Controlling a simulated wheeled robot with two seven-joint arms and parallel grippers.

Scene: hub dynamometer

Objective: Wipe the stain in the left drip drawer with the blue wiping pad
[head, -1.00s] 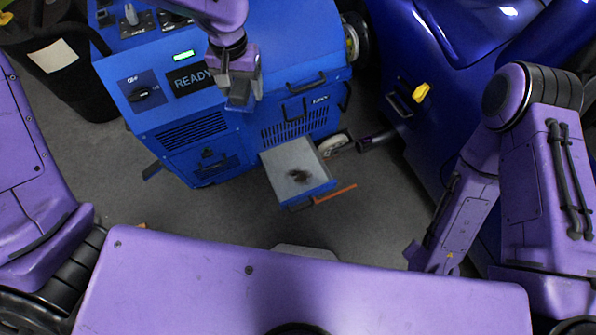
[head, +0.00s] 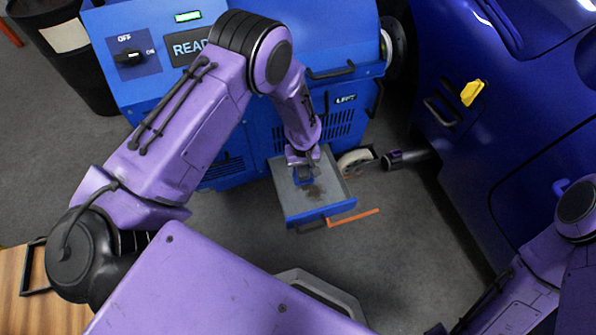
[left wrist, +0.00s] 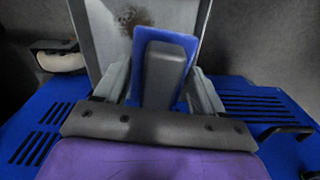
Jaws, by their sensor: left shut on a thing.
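The left drip drawer (head: 289,205) is pulled out of the blue machine, below its LEFT label. A dark brown stain (head: 314,192) lies on its grey floor; it also shows at the top of the left wrist view (left wrist: 133,14). My left gripper (head: 303,158) is inside the drawer's outline, pointing down. It is shut on the blue wiping pad (head: 304,180), by the pad's grey grip. In the left wrist view the pad (left wrist: 190,52) sits between my fingers (left wrist: 160,88), just beside the stain. Whether it touches the floor I cannot tell. My right gripper is out of view.
The blue machine (head: 143,95) stands behind the drawer. An orange bar (head: 353,217) sticks out at the drawer's front right. A black bin (head: 82,68) stands at left.

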